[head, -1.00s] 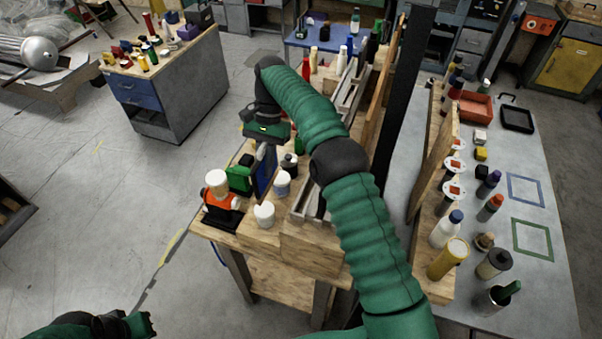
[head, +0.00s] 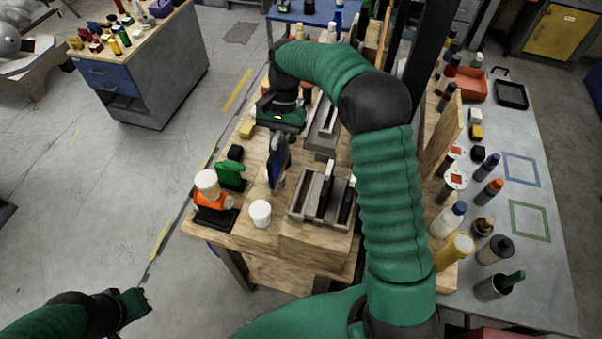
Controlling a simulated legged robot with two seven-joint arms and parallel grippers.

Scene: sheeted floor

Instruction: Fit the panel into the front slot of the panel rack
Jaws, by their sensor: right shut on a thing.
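A dark blue panel (head: 277,162) hangs upright, nearly edge-on, below my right gripper (head: 281,128), which is shut on its top. The panel is over the left part of the wooden workbench; whether its lower edge touches the bench cannot be told. A grey rack (head: 298,207) with upright dividers and dark slots stands to the right of the panel and nearer to me. The panel is apart from this rack. My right forearm passes close to the rack's right side. My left gripper (head: 138,300) is low at the left, away from the bench; its fingers are too unclear to read.
A white jar (head: 260,213), an orange item with a white lid (head: 213,198) and a green item (head: 230,173) stand left of the rack. Another grey holder (head: 322,128) is behind it. Bottles (head: 447,220) crowd the right table.

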